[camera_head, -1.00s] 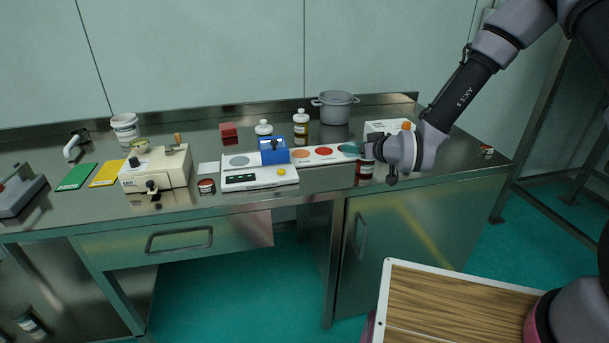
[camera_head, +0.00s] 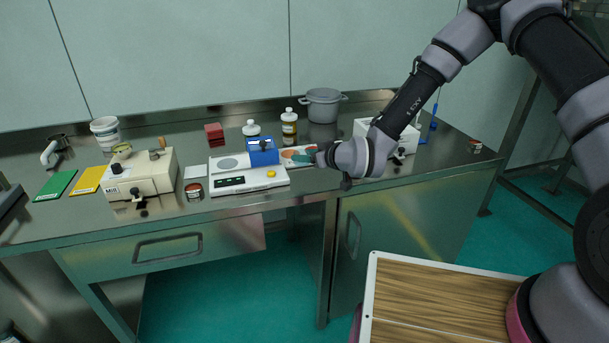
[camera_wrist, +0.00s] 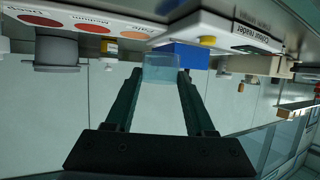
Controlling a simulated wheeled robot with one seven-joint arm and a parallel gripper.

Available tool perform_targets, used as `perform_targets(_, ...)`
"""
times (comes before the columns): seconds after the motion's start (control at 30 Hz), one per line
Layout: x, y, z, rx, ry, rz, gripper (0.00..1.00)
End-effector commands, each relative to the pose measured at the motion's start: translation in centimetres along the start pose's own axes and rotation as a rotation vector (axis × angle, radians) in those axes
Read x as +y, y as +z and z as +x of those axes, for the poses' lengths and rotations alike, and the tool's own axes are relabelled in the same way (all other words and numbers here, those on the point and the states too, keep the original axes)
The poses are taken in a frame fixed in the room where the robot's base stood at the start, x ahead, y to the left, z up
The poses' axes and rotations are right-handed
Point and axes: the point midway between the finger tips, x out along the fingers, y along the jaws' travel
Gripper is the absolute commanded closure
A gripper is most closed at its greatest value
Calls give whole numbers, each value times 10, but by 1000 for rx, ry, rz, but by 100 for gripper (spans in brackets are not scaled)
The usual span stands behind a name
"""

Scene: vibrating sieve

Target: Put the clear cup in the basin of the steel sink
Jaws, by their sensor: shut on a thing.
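My gripper (camera_wrist: 158,100) is shut on the clear cup (camera_wrist: 160,68), a pale see-through bluish piece between its fingertips in the wrist view. In the head view my gripper (camera_head: 316,158) is over the bench, beside the card with coloured circles and right of the white scale. The cup cannot be made out there. A grey curved tap (camera_head: 50,154) stands at the far left of the bench. The basin of the steel sink cannot be made out clearly.
Between my gripper and the tap stand the white scale (camera_head: 228,182) with a blue block (camera_head: 263,153), a red-labelled jar (camera_head: 194,190) and the beige mill (camera_head: 150,178). Green (camera_head: 56,186) and yellow (camera_head: 89,180) mats lie further left. Bottles and a grey pot (camera_head: 323,105) stand behind.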

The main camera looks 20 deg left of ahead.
Motion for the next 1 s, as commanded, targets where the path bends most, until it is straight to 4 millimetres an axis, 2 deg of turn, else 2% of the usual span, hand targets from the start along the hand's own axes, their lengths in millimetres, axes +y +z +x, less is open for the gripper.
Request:
perform_targets(0.03, 0, 8, 3, -1, 0, 3, 100)
perform_targets(0.27, 0, 24, 10, 1, 0, -1, 100)
perform_targets(0.5, 0, 52, 22, 1, 0, -1, 100)
perform_targets(0.9, 0, 57, 24, 2, 0, -1, 100)
perform_targets(0.93, 0, 56, 24, 2, 1, -1, 34)
perform_targets(0.97, 0, 56, 24, 2, 1, -1, 23)
perform_targets(1.0, 0, 56, 24, 2, 1, -1, 16)
